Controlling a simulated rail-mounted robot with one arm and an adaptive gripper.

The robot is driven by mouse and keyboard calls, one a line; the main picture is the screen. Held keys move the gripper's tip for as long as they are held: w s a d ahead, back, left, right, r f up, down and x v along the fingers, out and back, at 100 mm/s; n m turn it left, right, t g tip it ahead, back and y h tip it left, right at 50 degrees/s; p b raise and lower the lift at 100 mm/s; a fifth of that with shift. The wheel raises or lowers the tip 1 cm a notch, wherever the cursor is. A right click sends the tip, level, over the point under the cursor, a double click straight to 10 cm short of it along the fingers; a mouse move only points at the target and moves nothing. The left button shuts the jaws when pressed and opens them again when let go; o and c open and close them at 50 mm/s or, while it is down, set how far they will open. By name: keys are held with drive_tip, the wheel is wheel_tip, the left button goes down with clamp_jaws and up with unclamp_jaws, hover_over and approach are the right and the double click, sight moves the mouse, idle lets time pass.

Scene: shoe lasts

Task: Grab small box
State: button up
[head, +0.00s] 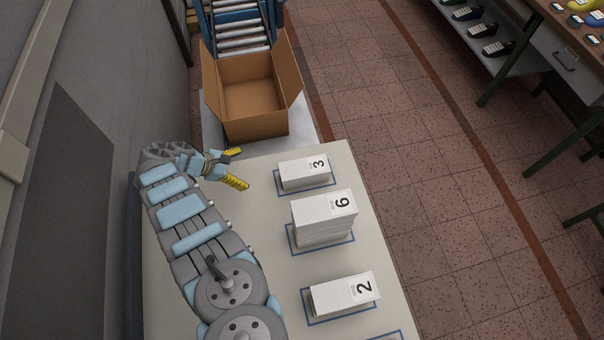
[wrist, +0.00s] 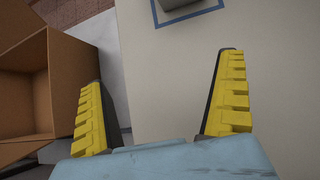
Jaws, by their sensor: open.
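Several white boxes stand on the pale table in the head view. A white box marked 3 (head: 304,174) is at the far end, a stack marked 6 (head: 324,217) is in the middle, and a box marked 2 (head: 343,294) is nearer. My gripper (head: 240,168) is open and empty, left of the box marked 3 and apart from it. In the wrist view my open gripper's yellow fingers (wrist: 165,105) have only the table surface between them. The lower edge of a box (wrist: 178,3) shows at the top there, mostly cut off.
An open, empty cardboard box (head: 255,128) stands beyond the table's far end, before a roller conveyor (head: 240,32). Blue outlines mark the table (head: 382,240) around the white boxes. A wall runs along the left. Shelves with shoe lasts (head: 497,48) are far right.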

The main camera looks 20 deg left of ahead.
drive_tip(key=d+r+h, duration=0.4)
drive_tip(key=d+r, duration=0.2)
drive_tip(key=r, duration=0.1)
approach(303, 167)
drive_tip(key=shift+t, duration=0.4)
drive_tip(key=x, duration=0.4)
drive_tip(key=shift+d+f, duration=0.2)
drive_tip(key=shift+f, duration=0.15)
drive_tip(key=shift+b+x, duration=0.5)
drive_tip(key=shift+x, duration=2.05)
drive_tip(key=shift+w+d+f, duration=0.1)
drive_tip(key=shift+d+f, duration=0.1)
drive_tip(key=shift+d, duration=0.2)
drive_tip(key=c, duration=1.2)
